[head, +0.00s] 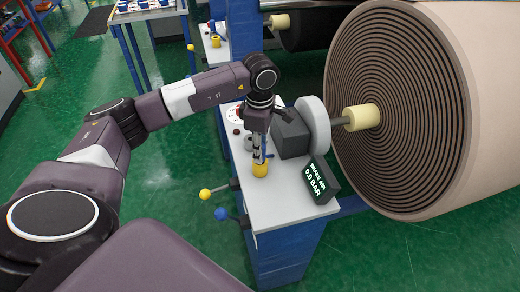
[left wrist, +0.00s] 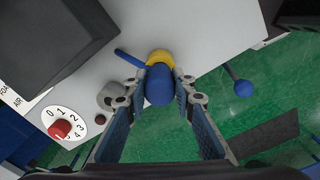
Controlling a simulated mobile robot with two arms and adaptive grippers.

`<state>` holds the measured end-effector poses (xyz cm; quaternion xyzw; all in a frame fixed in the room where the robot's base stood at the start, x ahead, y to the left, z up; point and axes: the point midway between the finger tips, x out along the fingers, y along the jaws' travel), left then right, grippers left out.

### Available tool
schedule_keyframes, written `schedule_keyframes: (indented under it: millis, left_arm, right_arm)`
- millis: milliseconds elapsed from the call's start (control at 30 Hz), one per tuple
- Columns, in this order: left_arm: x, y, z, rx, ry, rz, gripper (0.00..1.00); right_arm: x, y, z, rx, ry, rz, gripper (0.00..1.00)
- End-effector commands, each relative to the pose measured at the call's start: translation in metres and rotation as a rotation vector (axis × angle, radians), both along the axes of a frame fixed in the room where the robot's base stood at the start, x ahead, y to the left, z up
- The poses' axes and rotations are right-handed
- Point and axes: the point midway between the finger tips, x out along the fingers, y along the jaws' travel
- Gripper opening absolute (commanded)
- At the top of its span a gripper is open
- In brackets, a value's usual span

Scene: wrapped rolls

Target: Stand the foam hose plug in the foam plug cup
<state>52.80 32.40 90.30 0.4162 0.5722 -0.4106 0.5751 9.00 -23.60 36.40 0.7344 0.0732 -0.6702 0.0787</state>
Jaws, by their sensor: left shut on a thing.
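My left gripper (head: 259,158) reaches down over the near end of the white bench top and is shut on the blue foam hose plug (left wrist: 158,88). The plug is a rounded blue piece between the two fingers in the left wrist view. The yellow foam plug cup (head: 260,171) stands on the bench right below the fingertips. In the left wrist view the cup (left wrist: 160,57) shows just behind the plug, partly hidden by it. I cannot tell whether the plug's lower end is inside the cup or just above it. My right gripper is not in view.
A dark box (head: 291,138) and a black brake-air display (head: 321,181) stand to the right on the bench. A grey cylinder (left wrist: 110,96) and a red-knob dial (left wrist: 60,128) are nearby. Yellow (head: 205,194) and blue (head: 221,213) ball levers stick out leftward. A large roll (head: 400,110) is beyond.

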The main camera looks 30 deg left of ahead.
Motion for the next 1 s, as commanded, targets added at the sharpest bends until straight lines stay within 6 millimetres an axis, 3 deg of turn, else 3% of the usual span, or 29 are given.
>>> schedule_keyframes:
  millis: [267, 300, 467, 767, 1000]
  left_arm:
    - [0.0, 0.0, -0.008, 0.0, 0.0, 0.0, 0.0]
    - [0.0, 0.0, -0.006, 0.0, -0.001, 0.0, 0.28]
    - [0.0, 0.0, -0.006, 0.0, 0.0, 0.0, 0.44]
    - [0.0, 0.0, -0.004, 0.0, -0.001, 0.0, 0.44]
    - [0.001, 0.0, 0.03, 0.0, -0.005, -0.001, 0.44]
  right_arm:
    - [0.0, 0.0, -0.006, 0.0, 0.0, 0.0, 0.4]
    - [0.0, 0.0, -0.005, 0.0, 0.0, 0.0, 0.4]
    - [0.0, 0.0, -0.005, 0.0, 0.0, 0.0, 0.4]
    - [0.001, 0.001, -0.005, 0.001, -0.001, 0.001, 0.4]
    - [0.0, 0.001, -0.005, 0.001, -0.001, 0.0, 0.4]
